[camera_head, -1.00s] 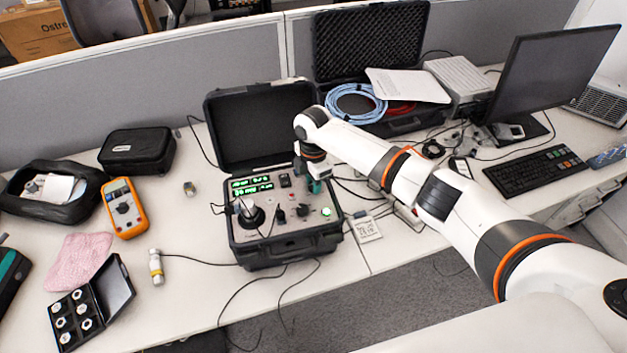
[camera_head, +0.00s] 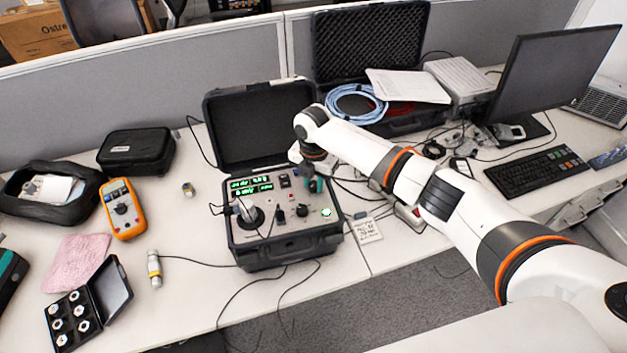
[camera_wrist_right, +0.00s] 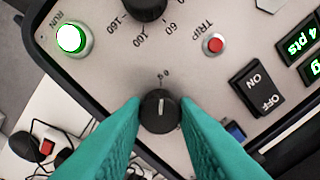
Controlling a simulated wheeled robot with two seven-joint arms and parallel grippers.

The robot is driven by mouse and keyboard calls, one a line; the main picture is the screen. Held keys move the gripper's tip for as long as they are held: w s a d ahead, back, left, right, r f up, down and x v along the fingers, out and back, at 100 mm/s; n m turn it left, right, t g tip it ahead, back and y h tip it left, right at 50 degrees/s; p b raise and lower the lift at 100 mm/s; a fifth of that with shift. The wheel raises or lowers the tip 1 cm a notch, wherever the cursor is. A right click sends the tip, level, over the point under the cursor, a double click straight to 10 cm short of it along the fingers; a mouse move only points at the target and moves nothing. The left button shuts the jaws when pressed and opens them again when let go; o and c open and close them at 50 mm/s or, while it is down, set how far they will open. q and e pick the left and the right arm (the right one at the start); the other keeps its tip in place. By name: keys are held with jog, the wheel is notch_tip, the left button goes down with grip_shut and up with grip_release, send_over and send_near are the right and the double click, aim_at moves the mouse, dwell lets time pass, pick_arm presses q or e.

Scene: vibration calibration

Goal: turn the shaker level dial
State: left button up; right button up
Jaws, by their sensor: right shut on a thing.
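The open shaker case (camera_head: 290,248) stands on the table with its control panel facing up. My right gripper (camera_head: 312,186) reaches down to the panel's upper right part. In the right wrist view its teal fingers (camera_wrist_right: 160,118) are closed on the sides of a small black dial (camera_wrist_right: 160,108), which I take as the shaker level dial. A white pointer line shows on its top. This dial is hidden by the gripper in the head view. My left gripper is in neither view.
Near the dial are a larger black knob (camera_wrist_right: 145,6), a red TRIP button (camera_wrist_right: 214,45), a black ON/OFF switch (camera_wrist_right: 257,88) and a lit green RUN button (camera_wrist_right: 71,38). An orange multimeter (camera_head: 122,208) and a sensor (camera_head: 154,268) lie to the left. Cables run around the case.

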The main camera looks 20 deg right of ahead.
aim_at(313, 183)
jog(key=shift+r, duration=0.1)
jog(key=o, duration=1)
notch_tip(313, 183, up, 12)
jog(key=b, duration=0.3)
